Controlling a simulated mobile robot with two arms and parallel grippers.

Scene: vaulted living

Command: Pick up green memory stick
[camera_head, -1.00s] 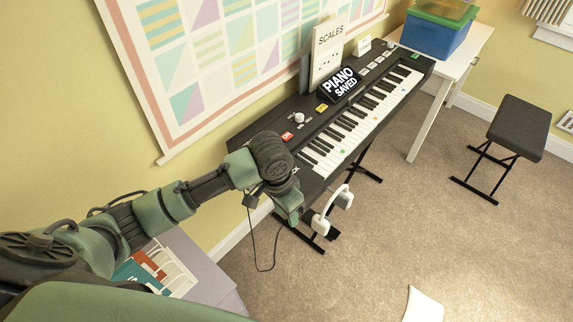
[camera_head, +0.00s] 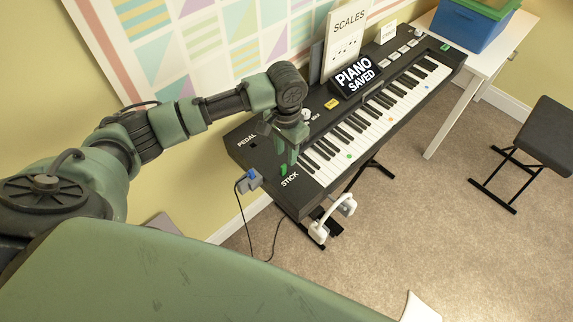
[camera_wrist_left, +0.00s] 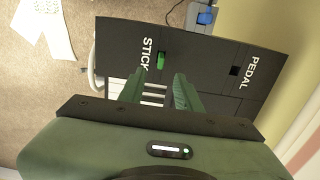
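The green memory stick (camera_wrist_left: 160,60) sits at the STICK label on the black keyboard's left end panel. In the head view it shows as a small green piece (camera_head: 284,170) just below my left gripper (camera_head: 291,158). In the left wrist view my left gripper (camera_wrist_left: 161,76) is open. Its two fingers stand apart, with the stick in line with the gap, just beyond the tips. Nothing is held between them. I cannot tell how far the tips are above the panel. My right gripper is not in view.
The keyboard (camera_head: 345,135) carries a PIANO SAVED sign (camera_head: 355,77) and a SCALES card (camera_head: 344,45). A blue plug (camera_head: 249,175) with a cable is on its end at the PEDAL side. White headphones (camera_head: 335,215) hang at the front. A stool (camera_head: 545,130) stands right.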

